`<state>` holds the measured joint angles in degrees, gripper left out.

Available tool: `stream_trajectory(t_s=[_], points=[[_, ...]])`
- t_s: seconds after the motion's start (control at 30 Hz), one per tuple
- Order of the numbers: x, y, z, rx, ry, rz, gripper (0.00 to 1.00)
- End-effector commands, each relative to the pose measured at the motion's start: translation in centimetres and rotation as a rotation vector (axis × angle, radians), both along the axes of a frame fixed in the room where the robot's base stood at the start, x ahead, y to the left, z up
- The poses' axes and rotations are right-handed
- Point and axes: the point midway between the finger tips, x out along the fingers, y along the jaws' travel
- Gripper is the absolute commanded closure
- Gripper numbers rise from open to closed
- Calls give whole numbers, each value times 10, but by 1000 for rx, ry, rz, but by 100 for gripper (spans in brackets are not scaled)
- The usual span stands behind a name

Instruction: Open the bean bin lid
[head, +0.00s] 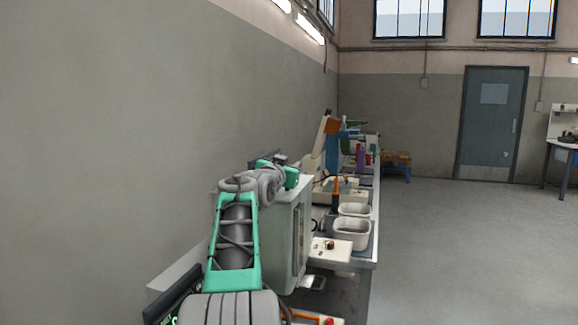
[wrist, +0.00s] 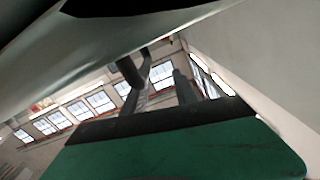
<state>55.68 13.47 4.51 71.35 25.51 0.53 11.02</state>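No bean bin or lid can be told for certain in either view. A light box-shaped cabinet (head: 290,235) with a door-like front stands just beyond my green and grey arm. My arm reaches up in front of it and partly hides it. In the wrist view my gripper (wrist: 158,72) shows two dark fingers standing apart, with nothing seen held between them. Its green body fills the bottom of that view. In the head view the fingertips are not clear behind the arm's end.
A bench (head: 374,225) runs along the left wall. The floor (head: 460,250) to the right is clear. A pale surface lies close above my gripper.

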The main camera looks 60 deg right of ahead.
Motion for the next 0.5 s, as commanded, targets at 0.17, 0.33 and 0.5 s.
stream_trajectory(t_s=[0.17,0.33,0.5], points=[[-2,19,-2,-1,0,2,66],[-7,55,-2,-2,-1,5,66],[-10,76,-1,-1,0,3,66]])
